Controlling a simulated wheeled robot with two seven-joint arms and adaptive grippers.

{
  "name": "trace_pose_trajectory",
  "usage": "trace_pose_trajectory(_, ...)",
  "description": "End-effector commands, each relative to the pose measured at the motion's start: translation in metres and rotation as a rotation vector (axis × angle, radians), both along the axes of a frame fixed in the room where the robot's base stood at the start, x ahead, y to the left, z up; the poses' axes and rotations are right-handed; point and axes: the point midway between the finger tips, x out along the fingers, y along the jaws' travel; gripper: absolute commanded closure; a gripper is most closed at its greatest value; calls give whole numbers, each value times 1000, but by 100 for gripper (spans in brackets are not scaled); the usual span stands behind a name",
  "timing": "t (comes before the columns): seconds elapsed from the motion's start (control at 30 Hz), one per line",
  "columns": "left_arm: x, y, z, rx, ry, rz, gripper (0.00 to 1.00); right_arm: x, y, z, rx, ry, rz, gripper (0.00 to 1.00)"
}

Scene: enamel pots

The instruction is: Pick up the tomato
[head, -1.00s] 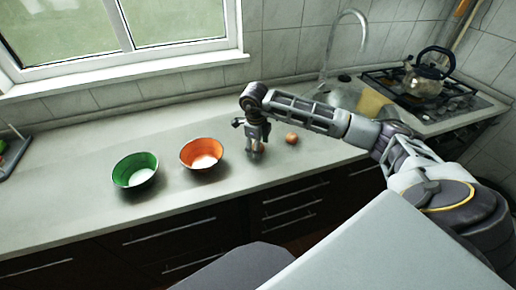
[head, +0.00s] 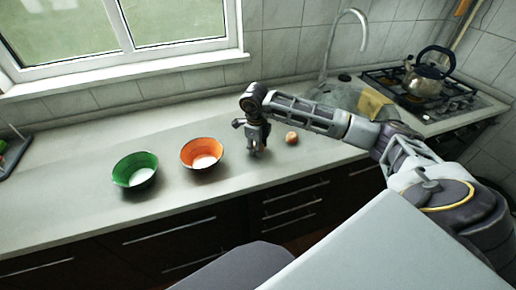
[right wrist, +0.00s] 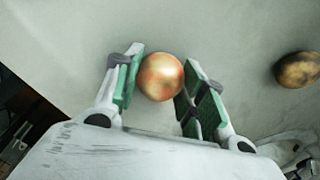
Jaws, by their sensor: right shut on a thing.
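The tomato (right wrist: 161,76), a round, shiny, reddish-orange thing, sits between the green-padded fingers of my right gripper (right wrist: 157,88) in the right wrist view. The gripper is shut on it. In the head view my right gripper (head: 257,153) points down over the counter, right of the orange bowl, and mostly hides the tomato. I cannot tell whether the tomato still touches the counter. My left gripper is not in view.
Another round, brownish-orange item (head: 292,138) lies just right of the gripper; it also shows in the right wrist view (right wrist: 298,69). An orange bowl (head: 202,153) and a green bowl (head: 135,170) stand to the left. A kettle (head: 425,78) is on the stove.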

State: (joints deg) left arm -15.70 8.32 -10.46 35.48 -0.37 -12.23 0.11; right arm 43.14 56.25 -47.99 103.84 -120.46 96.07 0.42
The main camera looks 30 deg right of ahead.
Motion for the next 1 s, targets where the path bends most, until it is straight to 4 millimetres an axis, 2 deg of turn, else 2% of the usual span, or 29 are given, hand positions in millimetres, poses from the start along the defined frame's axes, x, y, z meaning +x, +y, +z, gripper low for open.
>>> trace_pose_trajectory(0.17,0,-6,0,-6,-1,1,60,0,0,0,0,0,0,84)
trace_pose_trajectory(0.47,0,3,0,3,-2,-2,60,1,0,14,2,-3,-1,84)
trace_pose_trajectory(0.77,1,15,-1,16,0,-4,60,1,0,55,-1,-4,0,84)
trace_pose_trajectory(1.0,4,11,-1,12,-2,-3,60,1,0,87,1,-3,-1,84)
